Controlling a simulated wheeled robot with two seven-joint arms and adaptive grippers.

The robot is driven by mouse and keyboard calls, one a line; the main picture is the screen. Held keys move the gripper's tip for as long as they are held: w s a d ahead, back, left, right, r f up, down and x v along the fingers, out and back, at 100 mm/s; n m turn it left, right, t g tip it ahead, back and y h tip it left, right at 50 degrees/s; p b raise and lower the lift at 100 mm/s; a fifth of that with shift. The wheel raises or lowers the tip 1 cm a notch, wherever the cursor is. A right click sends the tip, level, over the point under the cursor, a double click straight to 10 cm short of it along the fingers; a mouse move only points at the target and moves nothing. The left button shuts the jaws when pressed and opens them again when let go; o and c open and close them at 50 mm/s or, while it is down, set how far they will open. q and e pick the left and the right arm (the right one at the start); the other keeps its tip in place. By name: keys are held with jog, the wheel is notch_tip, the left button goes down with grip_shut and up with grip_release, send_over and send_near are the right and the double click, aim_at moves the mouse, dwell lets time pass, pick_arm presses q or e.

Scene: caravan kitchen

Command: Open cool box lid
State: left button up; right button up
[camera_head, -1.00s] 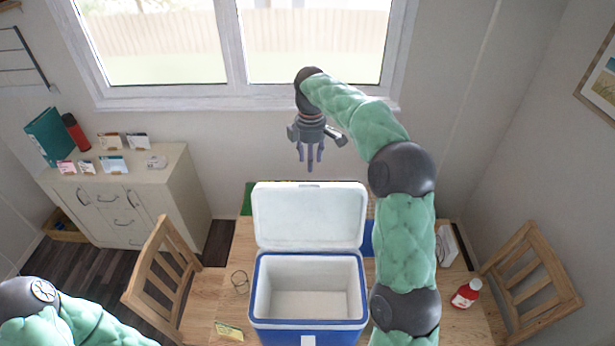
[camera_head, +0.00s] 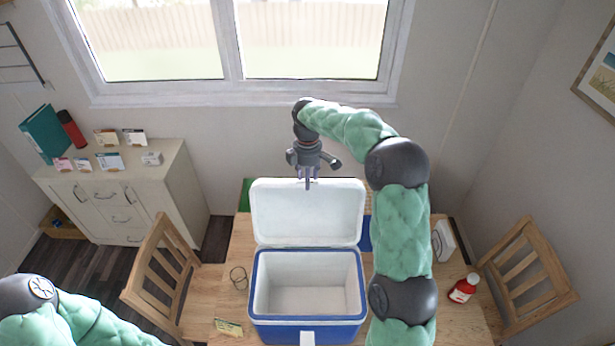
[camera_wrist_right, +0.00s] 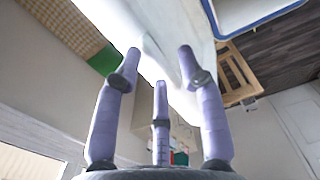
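The blue cool box (camera_head: 308,333) stands on the wooden table with its white lid (camera_head: 306,214) raised and leaning back. Its white inside shows and looks empty. My right gripper (camera_head: 308,184) is at the top edge of the lid, fingers pointing down; I cannot tell if it touches. In the right wrist view, its three purple fingers (camera_wrist_right: 160,75) are spread apart with nothing between them, and the white lid (camera_wrist_right: 150,30) lies close beyond the tips. Of my left arm only a part shows at the lower left; its gripper is out of view.
The table (camera_head: 232,290) also holds a wire-like ring (camera_head: 238,278), a yellow packet (camera_head: 228,327), a red bottle (camera_head: 463,288) and a white box (camera_head: 443,241). Wooden chairs (camera_head: 160,275) stand on both sides. A cabinet (camera_head: 125,200) is at the left and the window wall is behind.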

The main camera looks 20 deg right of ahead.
grip_shut()
jog(key=s+a+r+t+h+b, duration=0.1)
jog(key=s+a+b, duration=0.3)
jog(key=s+b, duration=0.5)
jog(key=shift+s+a+t+b, duration=0.3)
jog(key=shift+t+b, duration=0.05)
jog(key=shift+t, duration=0.55)
jog(key=shift+o, duration=1.4)
grip_release()
jog(key=shift+r, duration=0.1)
jog(key=v, duration=1.1)
jog(key=shift+r, duration=0.4)
jog(key=shift+a, duration=0.15)
